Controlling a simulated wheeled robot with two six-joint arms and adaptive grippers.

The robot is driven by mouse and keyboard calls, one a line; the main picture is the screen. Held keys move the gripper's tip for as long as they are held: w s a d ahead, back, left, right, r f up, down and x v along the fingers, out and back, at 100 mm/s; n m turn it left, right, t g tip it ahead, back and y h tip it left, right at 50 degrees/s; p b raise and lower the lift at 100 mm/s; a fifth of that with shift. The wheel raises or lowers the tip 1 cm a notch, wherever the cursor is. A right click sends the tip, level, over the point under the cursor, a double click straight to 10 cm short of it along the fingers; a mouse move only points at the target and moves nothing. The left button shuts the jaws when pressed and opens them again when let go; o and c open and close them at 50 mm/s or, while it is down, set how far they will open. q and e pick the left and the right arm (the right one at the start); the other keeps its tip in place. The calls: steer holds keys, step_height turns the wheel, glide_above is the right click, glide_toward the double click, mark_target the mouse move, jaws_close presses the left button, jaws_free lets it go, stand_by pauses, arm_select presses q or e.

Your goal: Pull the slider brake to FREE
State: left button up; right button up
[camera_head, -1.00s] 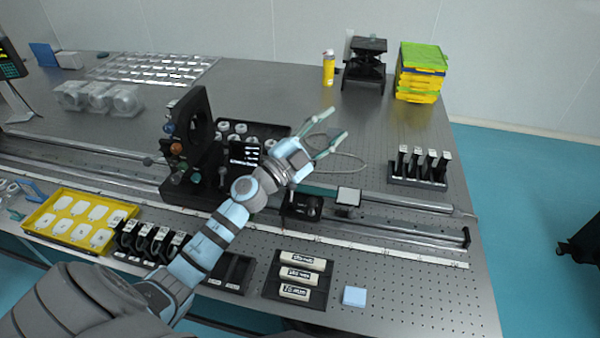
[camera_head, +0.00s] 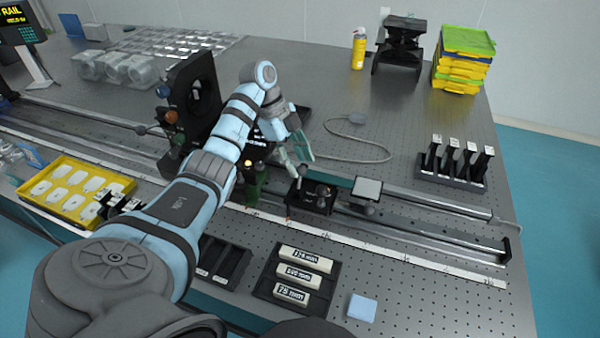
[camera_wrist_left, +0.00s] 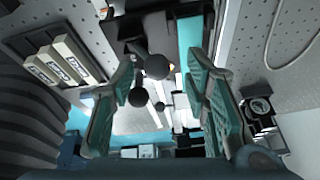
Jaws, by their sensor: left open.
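My left gripper (camera_head: 295,158) is open and points down over the rail in the head view, just behind a small black slider block (camera_head: 312,196). Its two teal fingers show apart in the left wrist view (camera_wrist_left: 160,105). Several dark ball knobs (camera_wrist_left: 157,67) appear between or beyond the fingers there; I see no contact. I cannot tell which knob, if any, is the brake's. No FREE marking can be read. A square plate on a post (camera_head: 367,190) stands right of the block. My right gripper is not in view.
A black upright mount (camera_head: 195,95) stands left of the gripper on the rail (camera_head: 430,226). A labelled block tray (camera_head: 298,275) and a blue pad (camera_head: 362,308) lie in front. A black holder rack (camera_head: 455,165) stands right. A cable (camera_head: 385,148) loops behind.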

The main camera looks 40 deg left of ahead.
arm_select(q)
steer(key=shift+w+d+f, duration=0.15)
steer(key=shift+d+f, duration=0.05)
steer(key=shift+f, duration=0.45)
steer(key=shift+s+d+r, duration=0.1)
steer(key=shift+s+r, duration=0.1)
steer(key=shift+s, duration=0.1)
steer(key=shift+c, duration=0.3)
steer(key=shift+w+f, duration=0.1)
jaws_close()
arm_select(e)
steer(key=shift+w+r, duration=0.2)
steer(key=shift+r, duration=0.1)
